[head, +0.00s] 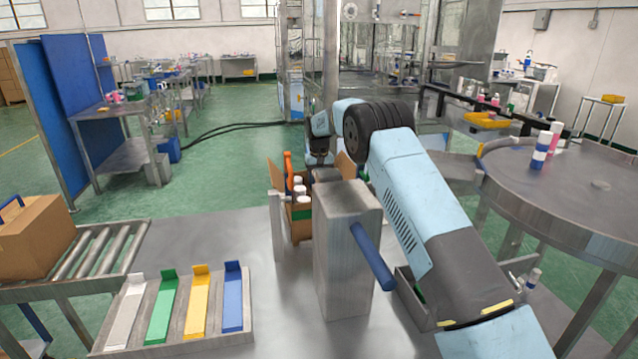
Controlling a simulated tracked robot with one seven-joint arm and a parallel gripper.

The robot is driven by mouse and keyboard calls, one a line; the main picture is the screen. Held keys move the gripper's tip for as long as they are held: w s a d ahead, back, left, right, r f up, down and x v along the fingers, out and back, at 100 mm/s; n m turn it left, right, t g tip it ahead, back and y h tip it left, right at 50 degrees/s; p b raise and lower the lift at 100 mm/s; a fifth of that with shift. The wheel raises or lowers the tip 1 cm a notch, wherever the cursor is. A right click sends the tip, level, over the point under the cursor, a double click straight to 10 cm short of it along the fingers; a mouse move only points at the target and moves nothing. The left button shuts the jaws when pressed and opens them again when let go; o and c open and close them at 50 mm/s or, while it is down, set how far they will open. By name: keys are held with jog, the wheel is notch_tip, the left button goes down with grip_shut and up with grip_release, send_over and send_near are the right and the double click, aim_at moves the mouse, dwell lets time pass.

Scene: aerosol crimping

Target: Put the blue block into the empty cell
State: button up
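My gripper (322,173) points down over the open cardboard box (299,229) in the middle of the head view. Its fingertips are hidden behind a grey metal housing, so I cannot tell whether they hold anything. White-capped containers (300,191) and an orange item (288,165) stand in the box. The box's far cells are hidden, and I cannot make out an empty one. No separate blue block is clear. A blue L-shaped piece (233,299) lies rightmost in a tray (180,344) at the lower left, beside yellow, green and white ones.
The grey housing (345,260), with a blue rod sticking out, stands before the box. A roller conveyor (98,250) with a closed carton (33,235) is at left. A round metal table (585,205) with blue-and-white cans is at right. Bare tabletop lies between tray and housing.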

jog(key=o, duration=0.4)
jog(key=shift+d, duration=0.1)
jog(key=shift+r, duration=0.1)
notch_tip(320, 180, up, 14)
jog(key=shift+f, duration=0.25)
dwell(0.6)
